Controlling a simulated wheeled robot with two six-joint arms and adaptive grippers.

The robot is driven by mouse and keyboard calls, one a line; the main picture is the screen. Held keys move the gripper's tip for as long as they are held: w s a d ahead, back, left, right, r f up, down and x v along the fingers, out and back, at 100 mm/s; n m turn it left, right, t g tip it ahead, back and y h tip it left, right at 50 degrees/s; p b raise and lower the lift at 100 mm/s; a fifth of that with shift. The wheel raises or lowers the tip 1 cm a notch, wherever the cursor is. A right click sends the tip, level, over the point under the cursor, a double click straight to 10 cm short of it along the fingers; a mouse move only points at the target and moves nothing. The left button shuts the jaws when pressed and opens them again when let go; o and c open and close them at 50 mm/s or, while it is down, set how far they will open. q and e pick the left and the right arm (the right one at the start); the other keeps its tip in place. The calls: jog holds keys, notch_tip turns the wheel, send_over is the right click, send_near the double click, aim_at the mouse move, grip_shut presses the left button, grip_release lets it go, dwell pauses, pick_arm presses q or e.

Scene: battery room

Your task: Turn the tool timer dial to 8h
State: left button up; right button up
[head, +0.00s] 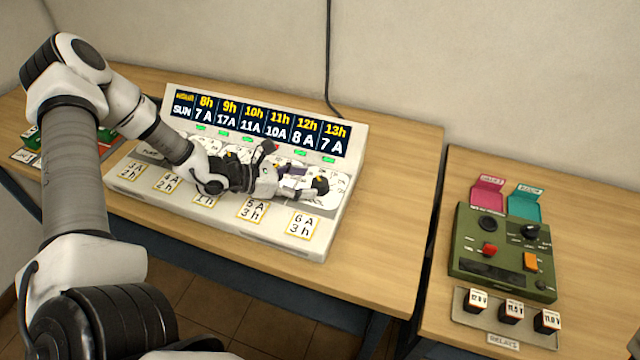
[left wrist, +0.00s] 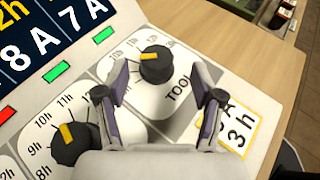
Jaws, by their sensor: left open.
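The tool timer dial is a black round knob with a yellow mark on a white hour scale. In the left wrist view the tool dial (left wrist: 158,72) lies between the fingertips of my open left gripper (left wrist: 160,78), with the word TOOL beside it. The yellow mark points up-left in that view; the hour at it is too small to read. In the head view the tool dial (head: 320,186) is at the right end of the dial row, just beyond the left gripper (head: 297,180). I cannot tell whether the fingers touch the knob. My right gripper is not in view.
The timer panel (head: 345,135) has an hour display on top and number cards along its front. A neighbouring dial (left wrist: 72,143) sits close to the left finger. A green device (head: 500,268) with a relay tray (head: 465,315) stands on the right table. The wood between is clear.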

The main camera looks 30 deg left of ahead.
aim_at(318, 182)
pick_arm(q)
jog(key=x, duration=0.5)
jog(key=shift+w+a+f, duration=0.1)
jog(key=shift+a, duration=0.2)
jog(key=shift+d, duration=0.1)
jog(key=c, duration=1.2)
jog(key=shift+o, duration=0.2)
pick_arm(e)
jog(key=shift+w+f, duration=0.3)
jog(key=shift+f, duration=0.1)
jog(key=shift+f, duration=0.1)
